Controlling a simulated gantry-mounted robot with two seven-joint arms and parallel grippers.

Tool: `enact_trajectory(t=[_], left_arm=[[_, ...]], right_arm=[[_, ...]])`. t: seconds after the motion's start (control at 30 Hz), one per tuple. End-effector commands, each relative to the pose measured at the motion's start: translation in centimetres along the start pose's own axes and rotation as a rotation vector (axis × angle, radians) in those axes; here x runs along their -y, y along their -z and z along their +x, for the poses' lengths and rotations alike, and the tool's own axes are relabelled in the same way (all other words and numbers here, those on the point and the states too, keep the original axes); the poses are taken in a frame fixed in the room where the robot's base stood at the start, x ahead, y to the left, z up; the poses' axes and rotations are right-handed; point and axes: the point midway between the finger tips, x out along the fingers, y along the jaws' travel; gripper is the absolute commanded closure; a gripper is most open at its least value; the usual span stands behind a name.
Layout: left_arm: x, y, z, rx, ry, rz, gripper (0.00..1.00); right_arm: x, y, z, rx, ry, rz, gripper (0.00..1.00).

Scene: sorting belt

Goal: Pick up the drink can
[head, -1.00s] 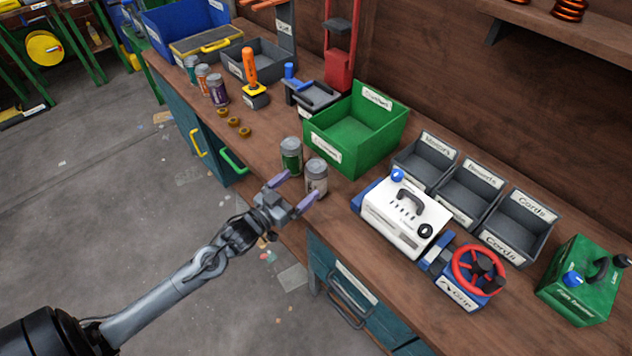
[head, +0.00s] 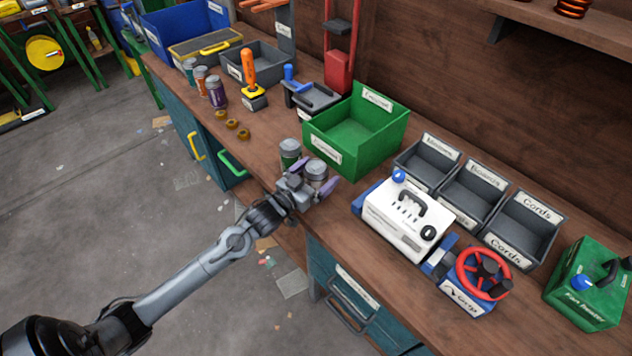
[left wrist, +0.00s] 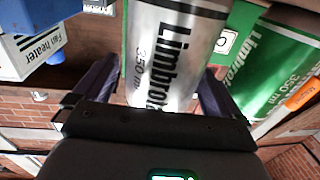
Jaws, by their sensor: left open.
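A silver drink can (head: 316,169) stands on the workbench in front of the green bin. A green can (head: 290,150) stands just behind and left of it. My left gripper (head: 315,186) is open, with its purple fingers on either side of the silver can. In the left wrist view the silver can (left wrist: 172,60), printed "Limbro… 350 ml", lies between the open fingers (left wrist: 155,95), and the green can (left wrist: 278,70) is outside them at the right. The lower part of the silver can is hidden by the gripper in the head view. My right gripper is not in view.
An open green bin (head: 335,150) stands behind the cans. A white device (head: 405,215) and a blue item with a red wheel (head: 478,280) are to the right. Small brown rings (head: 232,124) and several cans (head: 215,92) stand farther left.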

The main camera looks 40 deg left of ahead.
Motion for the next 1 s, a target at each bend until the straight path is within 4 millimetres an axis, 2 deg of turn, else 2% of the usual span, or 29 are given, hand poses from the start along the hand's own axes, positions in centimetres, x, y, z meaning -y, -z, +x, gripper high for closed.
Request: enact_trajectory(t=[0.13, 0.5, 0.77, 0.87, 1.0], left_arm=[[0.0, 0.0, 0.0, 0.001, 0.000, 0.000, 0.01], [0.0, 0.0, 0.0, 0.000, 0.000, 0.000, 0.56], [0.0, 0.3, 0.0, 0.000, 0.000, 0.000, 0.56], [0.0, 1.1, 0.0, 0.000, 0.000, 0.000, 0.56], [0.0, 3.3, 0.0, -0.002, -0.001, 0.001, 0.56]], right_arm=[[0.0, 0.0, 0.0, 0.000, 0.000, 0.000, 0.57], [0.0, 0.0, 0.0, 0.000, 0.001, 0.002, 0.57], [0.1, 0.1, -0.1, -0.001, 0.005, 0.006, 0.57], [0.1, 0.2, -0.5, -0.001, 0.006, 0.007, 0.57], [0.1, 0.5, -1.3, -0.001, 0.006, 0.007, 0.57]])
